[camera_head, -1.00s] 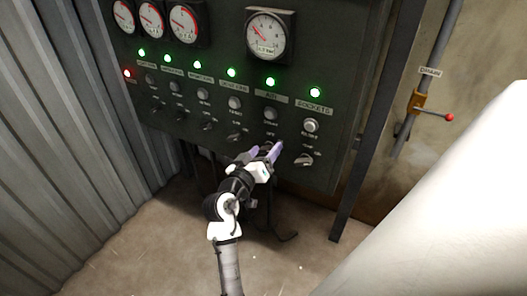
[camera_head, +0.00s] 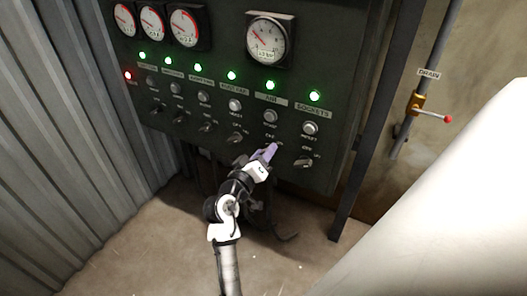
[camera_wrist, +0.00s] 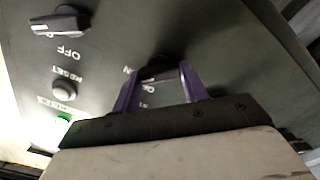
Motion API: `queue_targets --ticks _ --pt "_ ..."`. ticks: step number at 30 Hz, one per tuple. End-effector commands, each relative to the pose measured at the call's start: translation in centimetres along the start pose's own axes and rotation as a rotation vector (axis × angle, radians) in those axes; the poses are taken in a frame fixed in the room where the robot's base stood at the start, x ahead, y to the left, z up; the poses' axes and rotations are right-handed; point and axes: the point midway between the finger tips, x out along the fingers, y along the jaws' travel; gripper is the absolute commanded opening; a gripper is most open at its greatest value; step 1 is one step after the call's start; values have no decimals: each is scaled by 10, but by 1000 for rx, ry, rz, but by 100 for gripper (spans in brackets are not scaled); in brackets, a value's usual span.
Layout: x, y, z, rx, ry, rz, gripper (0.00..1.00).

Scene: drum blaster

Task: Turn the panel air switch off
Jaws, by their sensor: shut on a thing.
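The dark control panel (camera_head: 225,65) fills the upper middle of the head view. The air column has a lit green lamp (camera_head: 270,85), its label and a reset button (camera_head: 270,116). My gripper (camera_head: 270,151) is at the bottom of this column and hides the air switch in the head view. In the wrist view, its purple fingers (camera_wrist: 160,82) stand on either side of the dark air switch knob (camera_wrist: 158,69), shut on it. The fingers partly cover the knob and its printing, so its exact setting cannot be told.
The sockets switch (camera_head: 303,162) is close to the right of my gripper; it also shows in the wrist view (camera_wrist: 58,22). Another rotary switch (camera_head: 234,138) is to the left. A drain valve with a red-tipped handle (camera_head: 432,114) is on the right wall.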

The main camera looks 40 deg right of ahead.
Motion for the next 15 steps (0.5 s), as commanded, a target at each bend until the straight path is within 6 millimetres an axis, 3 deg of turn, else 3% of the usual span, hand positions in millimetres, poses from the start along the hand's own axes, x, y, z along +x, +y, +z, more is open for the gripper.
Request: queue_targets --ticks 15 --pt "-1 0 -3 -483 1 -3 21"
